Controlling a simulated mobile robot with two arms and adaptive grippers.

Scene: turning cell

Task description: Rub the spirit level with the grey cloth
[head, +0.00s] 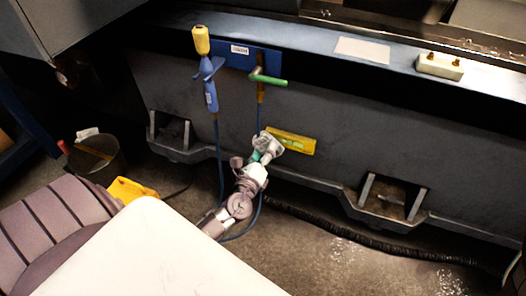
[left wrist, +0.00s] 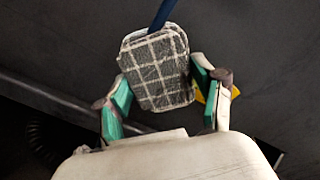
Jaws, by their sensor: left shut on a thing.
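The spirit level (head: 297,142) is a yellow bar with a greenish vial, set against the dark front of the machine. Its left end is partly hidden behind my left gripper (head: 263,150). The left gripper is shut on the grey cloth (head: 270,141), a folded pad with a pale check pattern. In the left wrist view the cloth (left wrist: 157,70) sits between the green-padded fingers, and a bit of yellow (left wrist: 213,94) shows behind the right finger. The cloth is close to the level; I cannot tell whether they touch. My right gripper is not in view.
A blue-and-yellow tool (head: 209,75) and a green-handled one (head: 268,79) hang above, with blue hoses running down. A white block (head: 440,66) stands on the ledge. A dark bucket (head: 95,155) and a black hose (head: 340,236) are on the floor.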

